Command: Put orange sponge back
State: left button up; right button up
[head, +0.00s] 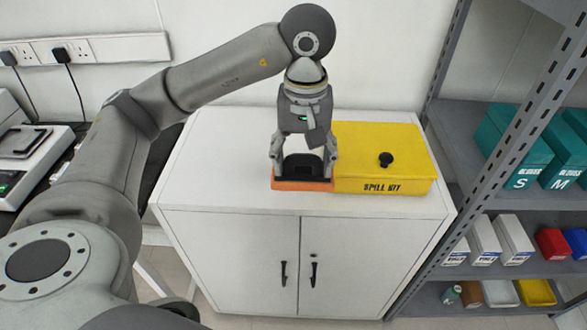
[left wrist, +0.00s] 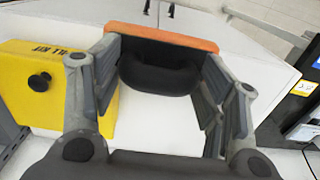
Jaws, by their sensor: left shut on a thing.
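The orange sponge (head: 302,185) is a flat orange block with a black handle on it. It is at the front of the white cabinet's top (head: 222,150), just left of the yellow spill kit box (head: 383,158). My left gripper (head: 304,168) points down and is shut on the sponge, one finger on each side. The left wrist view shows the orange edge (left wrist: 165,38) and black handle (left wrist: 158,72) between the fingers. I cannot tell whether the sponge touches the cabinet top. My right gripper is not in view.
The yellow box, with a black knob on its lid, stands close on the right of the sponge. A grey shelf rack (head: 455,150) with teal boxes (head: 515,148) stands further right. The cabinet top is clear left of my gripper. Lab equipment (head: 28,145) stands at the far left.

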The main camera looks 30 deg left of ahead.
pick_arm(q)
jog(key=w+a+f+p, duration=0.1)
jog(key=w+a+f, duration=0.1)
jog(key=w+f, duration=0.1)
jog(key=w+a+f+p, duration=0.1)
jog(key=w+a+f, duration=0.2)
jog(key=f, duration=0.2)
jog(key=w+a+f+p, duration=0.1)
jog(key=w+a+f, duration=0.2)
jog(key=f, duration=0.1)
jog(key=shift+w+a, duration=0.15)
jog(key=shift+a, duration=0.05)
jog(key=shift+f, duration=0.2)
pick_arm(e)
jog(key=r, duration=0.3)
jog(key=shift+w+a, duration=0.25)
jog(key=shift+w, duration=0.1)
pick_arm(q)
jog(key=shift+f, duration=0.2)
jog(key=o, duration=1.1)
jog(key=shift+c, duration=0.2)
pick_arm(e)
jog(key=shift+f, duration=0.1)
